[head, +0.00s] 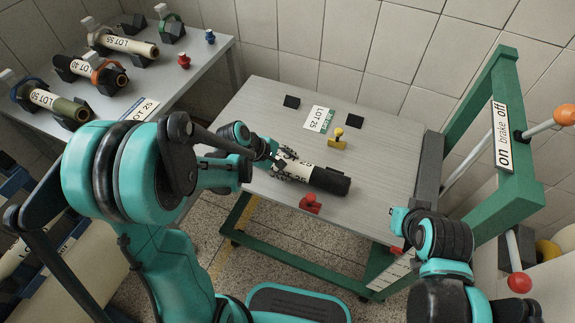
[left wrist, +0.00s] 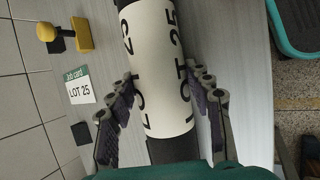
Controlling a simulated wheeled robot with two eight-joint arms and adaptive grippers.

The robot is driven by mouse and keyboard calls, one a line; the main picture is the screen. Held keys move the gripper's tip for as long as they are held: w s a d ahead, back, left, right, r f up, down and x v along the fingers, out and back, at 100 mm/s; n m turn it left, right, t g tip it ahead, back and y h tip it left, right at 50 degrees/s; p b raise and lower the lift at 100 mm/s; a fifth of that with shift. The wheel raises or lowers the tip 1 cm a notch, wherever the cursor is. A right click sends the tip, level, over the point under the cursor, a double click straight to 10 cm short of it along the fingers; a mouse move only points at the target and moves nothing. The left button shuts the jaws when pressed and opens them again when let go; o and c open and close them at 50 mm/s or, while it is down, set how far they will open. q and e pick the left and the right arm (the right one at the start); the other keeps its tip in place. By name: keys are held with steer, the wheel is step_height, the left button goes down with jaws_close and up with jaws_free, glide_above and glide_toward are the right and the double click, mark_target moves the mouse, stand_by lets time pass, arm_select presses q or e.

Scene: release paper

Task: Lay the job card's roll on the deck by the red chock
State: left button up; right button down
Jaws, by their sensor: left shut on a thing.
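The LOT 25 roll (head: 330,181), pale in the middle with black ends, is level at the front of the grey deck (head: 385,170). My left gripper (head: 280,165) is shut around its pale part, which also shows between the fingers in the left wrist view (left wrist: 160,70). I cannot tell whether the roll touches the deck. The red chock (head: 311,204) stands just in front of the roll, near the deck's front edge. The job card (head: 320,119), reading LOT 25, lies at the back. My right gripper is not seen; only its arm shows at lower right.
A yellow chock (head: 338,143) stands behind the roll. Two black blocks (head: 291,101) (head: 354,121) flank the card. The left table (head: 190,85) holds several rolls on black cradles. A green frame with a brake sign (head: 503,137) rises at right. The deck's right part is clear.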

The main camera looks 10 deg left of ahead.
arm_select(q)
steer(key=shift+s+f, duration=0.2)
steer(key=shift+f, duration=0.2)
steer(key=shift+b, duration=0.3)
jaws_close()
steer(key=shift+f, duration=0.1)
steer(key=o, duration=1.5)
jaws_free()
steer(key=shift+o, duration=1)
steer(key=shift+w+d+f, duration=0.1)
steer(key=shift+w, duration=0.1)
steer(key=shift+r, duration=0.2)
steer(key=shift+s+a+r, duration=0.15)
steer(key=shift+a+r, duration=0.15)
steer(key=shift+v, duration=3.55)
